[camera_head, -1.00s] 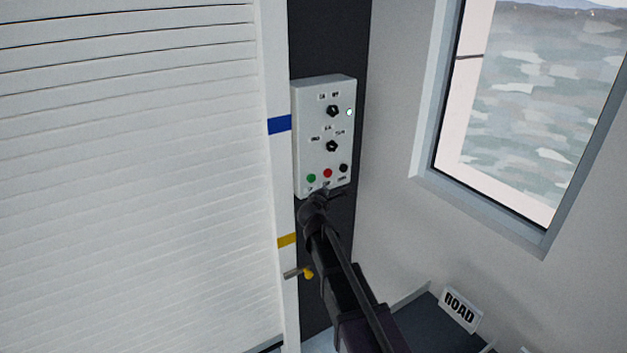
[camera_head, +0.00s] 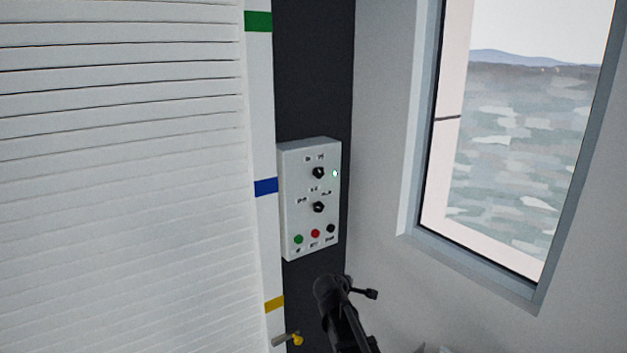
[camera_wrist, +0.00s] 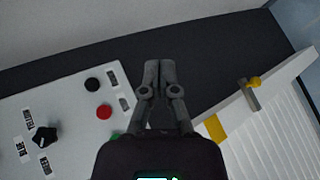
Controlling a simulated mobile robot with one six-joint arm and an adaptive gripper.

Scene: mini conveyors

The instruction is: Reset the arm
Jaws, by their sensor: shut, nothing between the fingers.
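My arm's end shows at the bottom of the head view, just below and right of a white control box. My gripper (camera_wrist: 158,68) is shut and empty in the wrist view, its two fingers together in front of the dark wall strip. In the wrist view the box lies to the left of the fingers, apart from them. The control box (camera_head: 291,222) has two black knobs (camera_head: 319,173), a green button (camera_head: 298,239), a red button (camera_head: 315,233) and a black button (camera_head: 331,228).
A white slatted shutter (camera_head: 120,200) fills the left, with a striped white post (camera_head: 262,120) beside it. A yellow-tipped handle (camera_head: 297,339) sticks out low on the post. A window (camera_head: 520,150) is in the right wall. Open space lies right of the box.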

